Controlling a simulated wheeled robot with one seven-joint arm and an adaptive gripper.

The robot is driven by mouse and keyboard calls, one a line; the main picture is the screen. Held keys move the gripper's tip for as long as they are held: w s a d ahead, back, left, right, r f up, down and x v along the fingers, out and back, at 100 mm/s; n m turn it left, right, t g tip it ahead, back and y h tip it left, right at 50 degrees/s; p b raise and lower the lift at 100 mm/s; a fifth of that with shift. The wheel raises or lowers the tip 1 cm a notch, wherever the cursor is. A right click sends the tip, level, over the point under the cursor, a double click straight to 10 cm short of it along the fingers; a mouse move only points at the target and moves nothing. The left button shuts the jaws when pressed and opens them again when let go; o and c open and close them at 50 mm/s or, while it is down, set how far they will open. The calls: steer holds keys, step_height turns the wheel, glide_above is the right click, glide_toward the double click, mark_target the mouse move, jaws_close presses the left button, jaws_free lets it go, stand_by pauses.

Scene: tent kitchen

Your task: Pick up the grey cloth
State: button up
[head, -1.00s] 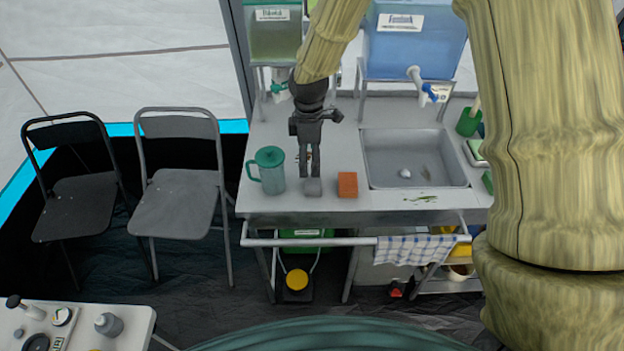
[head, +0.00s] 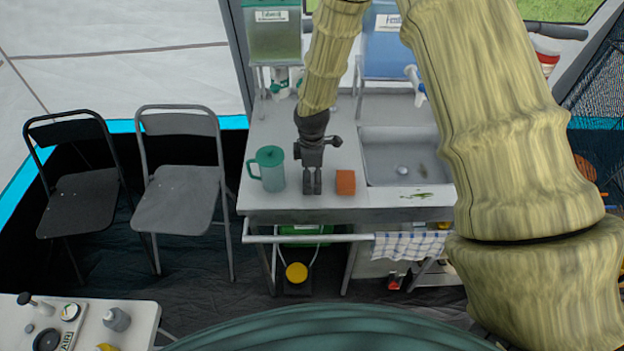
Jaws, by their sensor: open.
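My gripper (head: 312,190) points down over the front part of the counter, between the green-lidded jug (head: 270,168) and an orange-brown block (head: 345,182). Its two dark fingers are apart with a narrow gap between them. The small grey folded piece, which looks like the grey cloth, was in front of the fingertips a second ago. Now the fingers cover its place and I cannot make it out clearly. I cannot tell whether the fingers touch it.
A sink (head: 402,158) lies to the right of the block. Water containers stand behind, one green (head: 273,38) and one blue (head: 385,55). A blue-and-white checked towel (head: 408,245) hangs on the front rail. Two folding chairs (head: 178,190) stand left of the counter.

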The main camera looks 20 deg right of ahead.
steer(key=shift+f, duration=0.9)
steer(key=c, duration=1)
steer(key=shift+r+b, duration=0.35)
steer(key=shift+r, duration=0.4)
steer(key=shift+r+b, duration=0.45)
steer(key=shift+r, duration=0.4)
steer(key=s+a+r+b, duration=0.1)
steer(key=s+a+b, duration=0.1)
steer(key=s, duration=0.6)
steer(key=s+a+b, duration=0.1)
steer(key=s+b, duration=0.1)
steer(key=s, duration=0.5)
steer(key=shift+s+a+r+b, duration=0.35)
steer(key=shift+r+b, duration=0.05)
